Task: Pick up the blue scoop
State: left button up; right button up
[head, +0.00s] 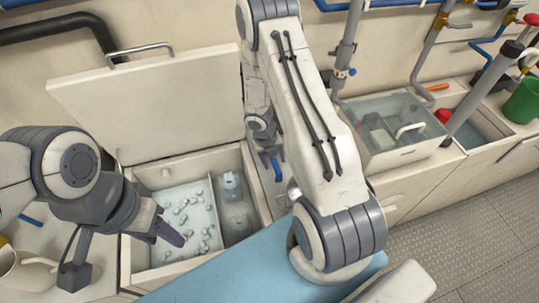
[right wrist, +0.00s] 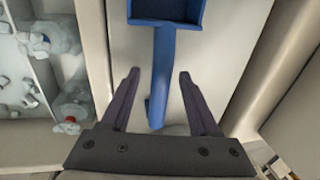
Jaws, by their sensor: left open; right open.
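The blue scoop (right wrist: 163,70) lies on a pale surface in the right wrist view, its square pan at the top and its handle pointing down toward my right gripper (right wrist: 160,85). That gripper is open, with one finger on each side of the handle and a gap to each. In the head view my right arm hides most of the scoop; a blue part (head: 277,168) shows beside the right gripper (head: 270,150). My left gripper (head: 168,234) is open and empty over the front of the open ice bin (head: 158,258).
The bin holds loose ice cubes, and plastic bottles (head: 231,187) stand in its side compartment. Its raised lid (head: 150,105) leans at the back. A clear-topped box (head: 395,128) and a green bucket (head: 522,103) stand at right. A white jug (head: 22,275) is at lower left.

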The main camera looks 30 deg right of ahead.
jog(key=shift+f, duration=0.2)
grip_shut()
jog(key=shift+r, duration=0.1)
notch_tip(320, 180, up, 9)
jog(key=p, duration=0.4)
jog(key=shift+f, duration=0.2)
jog(key=shift+r, duration=0.6)
